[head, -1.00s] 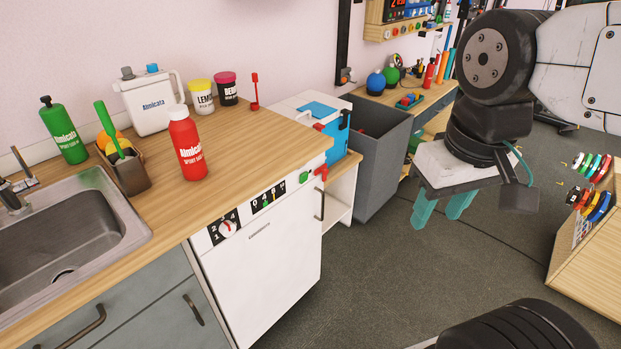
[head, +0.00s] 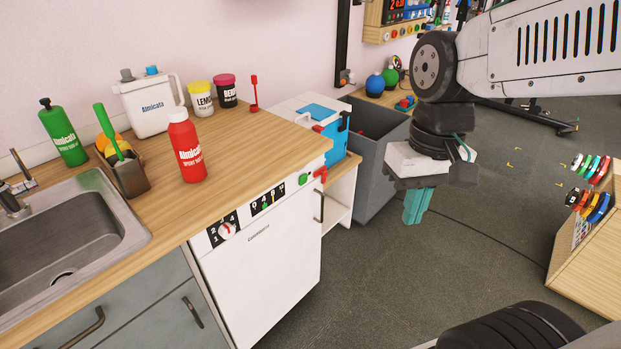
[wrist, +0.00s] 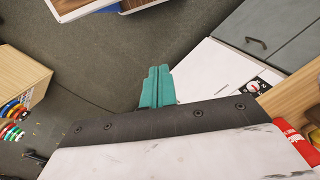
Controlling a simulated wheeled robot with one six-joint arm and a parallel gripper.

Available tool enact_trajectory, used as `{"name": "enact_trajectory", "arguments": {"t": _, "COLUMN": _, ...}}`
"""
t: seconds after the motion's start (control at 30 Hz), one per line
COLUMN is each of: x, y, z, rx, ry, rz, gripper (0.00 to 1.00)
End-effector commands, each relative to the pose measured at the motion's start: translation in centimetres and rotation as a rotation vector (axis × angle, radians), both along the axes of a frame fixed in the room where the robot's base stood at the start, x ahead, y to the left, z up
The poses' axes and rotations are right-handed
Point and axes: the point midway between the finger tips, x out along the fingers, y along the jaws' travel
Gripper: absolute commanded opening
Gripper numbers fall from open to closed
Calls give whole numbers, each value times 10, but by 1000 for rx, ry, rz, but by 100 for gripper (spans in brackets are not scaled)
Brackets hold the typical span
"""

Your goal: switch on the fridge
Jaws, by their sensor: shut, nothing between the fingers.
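A white appliance (head: 262,268) stands under the wooden counter and looks like the fridge, though I cannot tell for certain. Its top front strip has a dial with a red pointer (head: 227,231), a second black panel (head: 267,201) with a green mark, a green button (head: 303,179) and a red part (head: 320,174). A dark handle (head: 319,205) is at its right edge. My gripper (head: 416,206) is shut and empty, in the air right of the appliance and apart from it. In the wrist view, the teal fingers (wrist: 157,87) are together, with the appliance front (wrist: 212,72) beside them.
A red bottle (head: 186,147) stands on the counter (head: 245,135). A grey bin (head: 370,165) and a blue-and-white box (head: 325,112) are behind my gripper. A wooden rack (head: 590,245) stands at the right. The floor (head: 400,270) between is clear.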

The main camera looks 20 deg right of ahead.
Motion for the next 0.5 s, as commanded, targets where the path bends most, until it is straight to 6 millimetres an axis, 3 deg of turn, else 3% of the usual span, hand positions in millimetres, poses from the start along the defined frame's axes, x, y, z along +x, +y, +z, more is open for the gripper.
{"name": "enact_trajectory", "arguments": {"t": 0.27, "x": 75, "y": 16, "z": -38, "rx": 113, "ry": 44, "rz": -151, "gripper": 0}}
{"name": "enact_trajectory", "arguments": {"t": 0.5, "x": 151, "y": 26, "z": -84, "rx": 203, "ry": 25, "rz": -357, "gripper": 0}}
